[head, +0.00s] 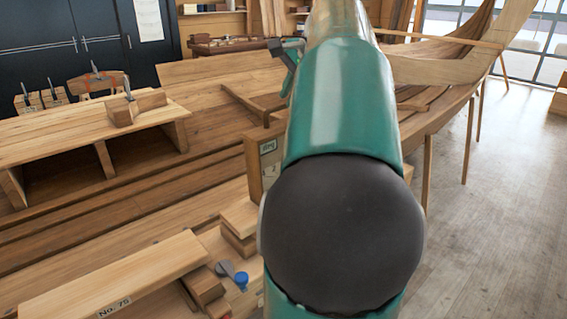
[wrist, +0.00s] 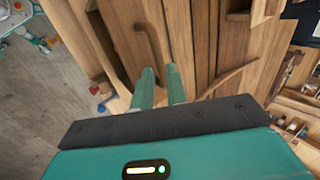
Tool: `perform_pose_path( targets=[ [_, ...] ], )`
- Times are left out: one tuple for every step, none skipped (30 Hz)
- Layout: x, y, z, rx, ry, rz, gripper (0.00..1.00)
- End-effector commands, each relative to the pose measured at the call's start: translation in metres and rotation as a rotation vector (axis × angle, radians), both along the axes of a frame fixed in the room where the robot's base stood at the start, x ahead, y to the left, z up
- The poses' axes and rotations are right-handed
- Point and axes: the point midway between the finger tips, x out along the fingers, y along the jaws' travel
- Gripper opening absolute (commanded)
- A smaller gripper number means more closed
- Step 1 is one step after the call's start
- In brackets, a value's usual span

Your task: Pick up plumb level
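My gripper (wrist: 159,70) is open in the wrist view, with a gap between its two green fingers and nothing held. A bent brown wooden piece (wrist: 151,42) lies just beyond the fingertips on the planking. It may be the plumb level, but I cannot tell for sure. A similar angled wooden piece (head: 246,104) shows in the head view, left of my arm and below the partly visible gripper. My arm hides much of the middle of the head view.
A bench with open compartments (head: 95,128) stands at left, with a wooden block (head: 136,107) on top. A board marked No. 75 (head: 120,285) and a blue-capped item (head: 241,279) are at the front. The planked hull (head: 450,105) extends right; grey floor (head: 490,220) is clear.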

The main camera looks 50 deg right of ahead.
Motion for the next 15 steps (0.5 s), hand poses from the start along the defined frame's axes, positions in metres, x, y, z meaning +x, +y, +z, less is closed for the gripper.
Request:
perform_pose_path(
  targets=[
    [0.002,0.0,-0.004,0.001,0.001,0.001,0.15],
    [0.004,0.0,-0.007,0.002,0.002,0.001,0.15],
    [0.007,-0.001,-0.011,0.001,0.002,0.001,0.15],
    [0.009,-0.001,-0.015,0.002,0.002,0.001,0.15],
    [0.012,-0.001,-0.019,0.003,0.002,0.002,0.15],
    [0.016,-0.002,-0.025,0.002,0.002,0.001,0.15],
    [0.018,-0.002,-0.029,0.002,0.003,0.001,0.15],
    [0.021,-0.003,-0.032,0.002,0.002,0.001,0.15],
    [0.023,-0.003,-0.036,0.001,0.001,0.001,0.15],
    [0.025,-0.004,-0.038,0.001,0.001,0.001,0.15],
    [0.026,-0.004,-0.04,0.001,0.001,0.001,0.15],
    [0.027,-0.004,-0.042,0.001,0.001,0.001,0.15],
    [0.028,-0.004,-0.042,0.0,0.001,0.0,0.15],
    [0.028,-0.004,-0.043,0.0,0.0,0.0,0.15],
    [0.028,-0.005,-0.042,0.0,0.0,0.0,0.15]
  ],
)
